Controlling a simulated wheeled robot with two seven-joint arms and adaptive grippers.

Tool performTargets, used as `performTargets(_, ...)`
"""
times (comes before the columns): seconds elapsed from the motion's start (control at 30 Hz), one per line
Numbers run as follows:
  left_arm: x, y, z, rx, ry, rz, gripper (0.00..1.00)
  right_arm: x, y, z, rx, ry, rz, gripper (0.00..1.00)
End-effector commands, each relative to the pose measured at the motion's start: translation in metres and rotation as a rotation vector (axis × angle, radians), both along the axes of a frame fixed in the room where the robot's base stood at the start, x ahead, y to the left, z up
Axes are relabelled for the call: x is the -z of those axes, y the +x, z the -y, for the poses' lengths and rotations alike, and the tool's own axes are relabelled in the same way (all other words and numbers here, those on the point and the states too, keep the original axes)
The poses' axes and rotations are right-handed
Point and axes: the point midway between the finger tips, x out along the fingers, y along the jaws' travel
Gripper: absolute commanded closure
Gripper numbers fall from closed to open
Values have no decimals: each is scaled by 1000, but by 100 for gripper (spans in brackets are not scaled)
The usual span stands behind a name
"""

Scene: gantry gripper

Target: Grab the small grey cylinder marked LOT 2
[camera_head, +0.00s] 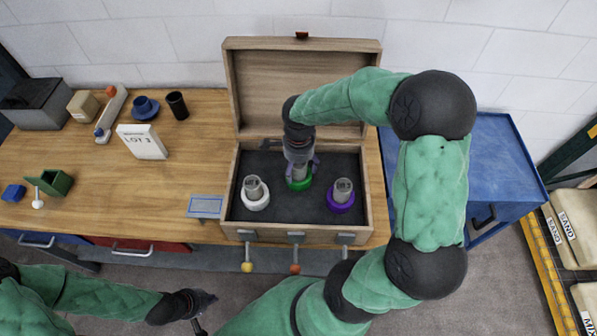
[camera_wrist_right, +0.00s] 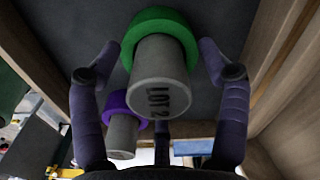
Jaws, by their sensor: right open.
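The small grey cylinder marked LOT 2 (camera_wrist_right: 160,85) stands in a green ring (camera_wrist_right: 178,24) in the right wrist view. In the head view the green ring (camera_head: 299,184) is in the middle of the open wooden box (camera_head: 232,190), with the cylinder largely hidden by my right gripper (camera_head: 300,172). My right gripper, also in the wrist view (camera_wrist_right: 158,50), is open, its fingers on both sides of the cylinder with gaps visible. My left gripper (camera_head: 203,308) is low at the left, away from the box; its jaw state is unclear.
Grey cylinders in a white ring (camera_head: 256,201) and a purple ring (camera_head: 341,202) flank the green one. A white card reading LOT 3 (camera_head: 142,142) stands on the wooden table (camera_head: 95,180). The box walls and raised lid (camera_head: 300,85) surround my right gripper.

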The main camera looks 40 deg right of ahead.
Motion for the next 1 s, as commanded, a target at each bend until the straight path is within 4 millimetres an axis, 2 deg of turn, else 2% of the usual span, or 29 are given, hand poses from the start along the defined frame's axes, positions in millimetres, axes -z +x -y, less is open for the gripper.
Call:
performTargets(0.1, 1, 0, 0, 0, 0, 0, 100, 7, 0, 0, 0, 0, 0, 24)
performTargets(0.3, 1, 0, 0, 0, 0, 0, 100, 7, 0, 0, -1, 0, 1, 24)
performTargets(0.33, 1, 0, 0, 0, 0, 0, 100, 7, 0, 0, -1, 0, 1, 27)
performTargets(0.5, 1, 0, 0, 0, 0, 0, 100, 7, 0, 0, -1, 0, 1, 75)
performTargets(0.6, 1, 0, 0, 0, 0, 0, 100, 7, 0, 0, -1, 0, 0, 100)
performTargets(0.87, 1, 0, 0, 0, 0, 0, 100, 5, 1, 0, 0, -2, 3, 100)
performTargets(1.0, -1, 0, 0, 0, 0, 0, 100, -8, 2, 1, 0, -2, 6, 100)
